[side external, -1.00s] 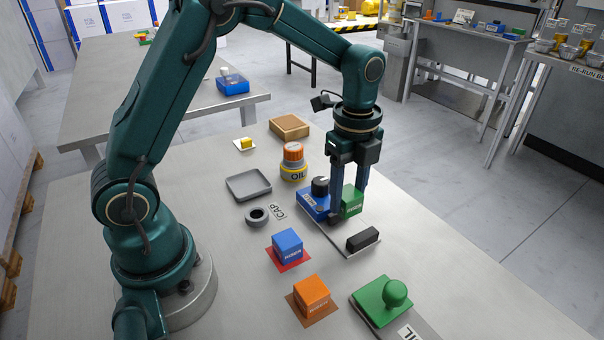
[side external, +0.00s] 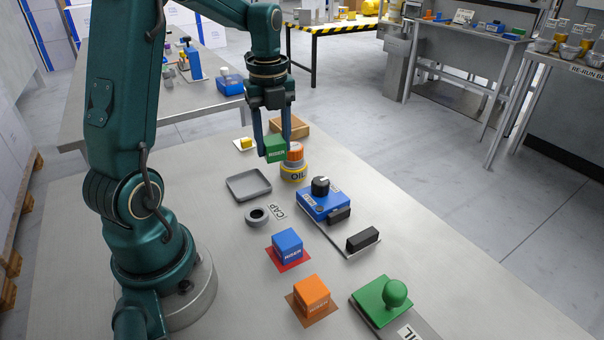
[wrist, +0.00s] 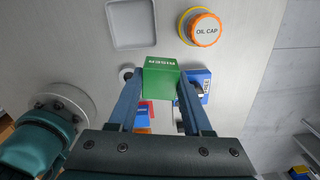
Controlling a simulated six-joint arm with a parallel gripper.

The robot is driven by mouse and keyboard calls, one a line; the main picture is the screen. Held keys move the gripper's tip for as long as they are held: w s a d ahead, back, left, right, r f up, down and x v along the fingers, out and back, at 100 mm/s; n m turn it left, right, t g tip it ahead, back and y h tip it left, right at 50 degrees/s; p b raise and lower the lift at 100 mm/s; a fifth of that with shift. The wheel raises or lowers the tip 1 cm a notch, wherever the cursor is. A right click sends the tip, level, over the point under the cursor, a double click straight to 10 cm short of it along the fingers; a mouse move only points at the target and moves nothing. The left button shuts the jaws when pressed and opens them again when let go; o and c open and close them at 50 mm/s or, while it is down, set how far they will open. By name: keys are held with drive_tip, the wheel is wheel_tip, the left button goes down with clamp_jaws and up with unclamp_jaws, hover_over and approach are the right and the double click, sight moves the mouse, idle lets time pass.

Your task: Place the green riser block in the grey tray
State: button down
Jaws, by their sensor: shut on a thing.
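The green riser block (side external: 276,149) is between the fingers of my gripper (side external: 274,148), which is shut on it and holds it above the table. It also shows in the wrist view (wrist: 160,78) between both fingers. The grey tray (side external: 230,191) lies on the table, to the left of and nearer than the held block in the side view. In the wrist view the grey tray (wrist: 112,28) is up and to the left of the block. The tray is empty.
A wooden box (side external: 294,127) is behind. A grey ring (side external: 257,217), a blue device (side external: 322,204), and blue (side external: 287,246) and orange (side external: 311,295) riser blocks stand nearer the camera.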

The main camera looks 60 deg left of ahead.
drive_tip(key=n, duration=0.2)
hover_over(248, 185)
drive_tip(key=f, duration=0.1)
wheel_tip(248, 185, down, 4)
drive_tip(key=shift+d+r, duration=0.1)
drive_tip(key=shift+r, duration=0.15)
drive_tip(key=shift+f, duration=2.3)
drive_tip(key=shift+f, duration=0.1)
drive_tip(key=c, duration=0.6)
unclamp_jaws()
